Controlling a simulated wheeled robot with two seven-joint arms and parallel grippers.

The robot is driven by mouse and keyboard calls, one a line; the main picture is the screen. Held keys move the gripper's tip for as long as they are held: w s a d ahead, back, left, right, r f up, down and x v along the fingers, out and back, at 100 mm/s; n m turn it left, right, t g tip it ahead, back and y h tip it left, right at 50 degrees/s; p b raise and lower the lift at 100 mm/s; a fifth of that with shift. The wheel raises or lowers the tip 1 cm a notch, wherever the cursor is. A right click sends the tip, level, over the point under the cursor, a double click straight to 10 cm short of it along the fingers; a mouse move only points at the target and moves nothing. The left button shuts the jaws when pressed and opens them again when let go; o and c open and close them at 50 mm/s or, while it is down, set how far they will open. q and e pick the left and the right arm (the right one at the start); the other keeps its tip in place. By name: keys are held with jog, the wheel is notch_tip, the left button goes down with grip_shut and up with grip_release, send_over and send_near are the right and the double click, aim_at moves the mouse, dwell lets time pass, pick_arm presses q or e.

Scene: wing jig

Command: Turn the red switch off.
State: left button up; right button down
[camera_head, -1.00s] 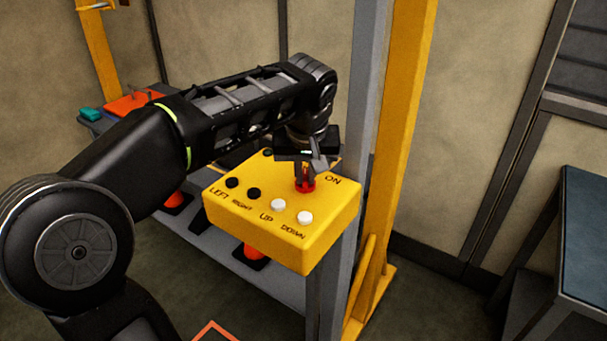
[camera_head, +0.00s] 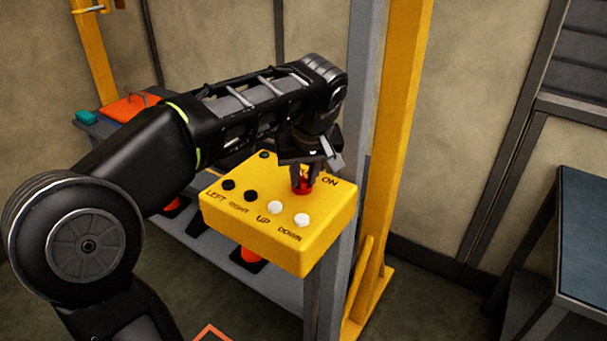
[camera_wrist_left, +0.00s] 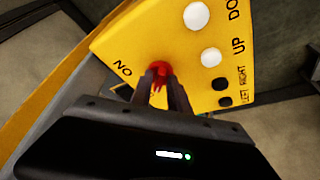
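The red switch (camera_head: 301,186) sits on top of the yellow control box (camera_head: 323,223), beside the word ON. My left gripper (camera_head: 303,182) points down at the switch from above and partly hides it. In the left wrist view, the red switch (camera_wrist_left: 160,70) shows at the tips of the left gripper's fingers (camera_wrist_left: 159,84). The fingers are a little apart, with the red part at and between their tips. I cannot tell whether they press on it. My right gripper is not in view.
The box also has black LEFT and RIGHT buttons (camera_head: 250,196) and white UP and DOWN buttons (camera_head: 276,207). A yellow post (camera_head: 400,110) stands close behind the box. A dark table (camera_head: 585,230) stands at the right, with open floor between.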

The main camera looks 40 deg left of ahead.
pick_arm(q)
jog(key=shift+o, duration=1)
jog(key=shift+r, duration=0.1)
jog(key=shift+s+d+r, duration=0.1)
jog(key=shift+r, duration=0.15)
jog(key=v, duration=0.4)
jog(key=p+v, duration=0.2)
jog(key=v, duration=0.1)
